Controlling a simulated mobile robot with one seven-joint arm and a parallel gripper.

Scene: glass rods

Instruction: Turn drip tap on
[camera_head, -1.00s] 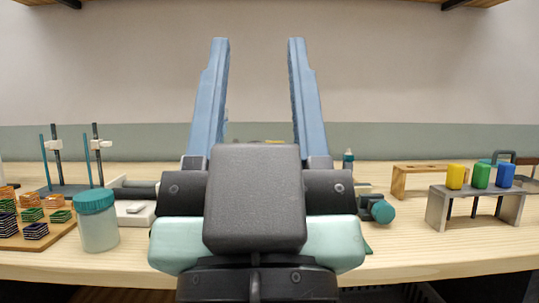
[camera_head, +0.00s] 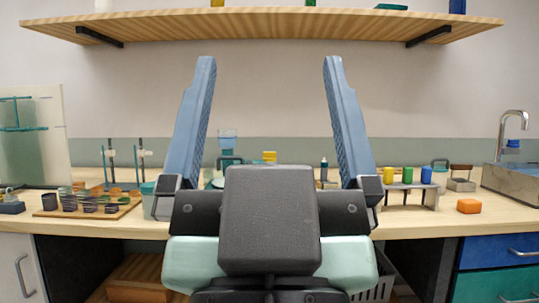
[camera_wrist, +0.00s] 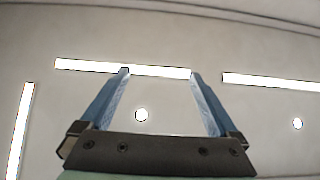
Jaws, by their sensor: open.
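A chrome tap (camera_head: 515,118) with a curved spout stands above a grey sink (camera_head: 510,182) at the far right in the head view. A small blue part (camera_head: 513,144) sits at its spout; I cannot tell whether it is a handle, or whether this is the drip tap. My gripper (camera_head: 269,60) is raised in front of the bench, its blue fingers wide apart and empty, well left of the tap. In the wrist view my gripper (camera_wrist: 159,73) points up at the ceiling lights. My gripper hides part of the bench middle.
A wooden shelf (camera_head: 265,27) runs above the bench. A grey rack (camera_head: 411,187) holds coloured cups, with an orange block (camera_head: 469,206) to its right. A board (camera_head: 88,209) with small pieces and a tall clear panel (camera_head: 33,137) are at left.

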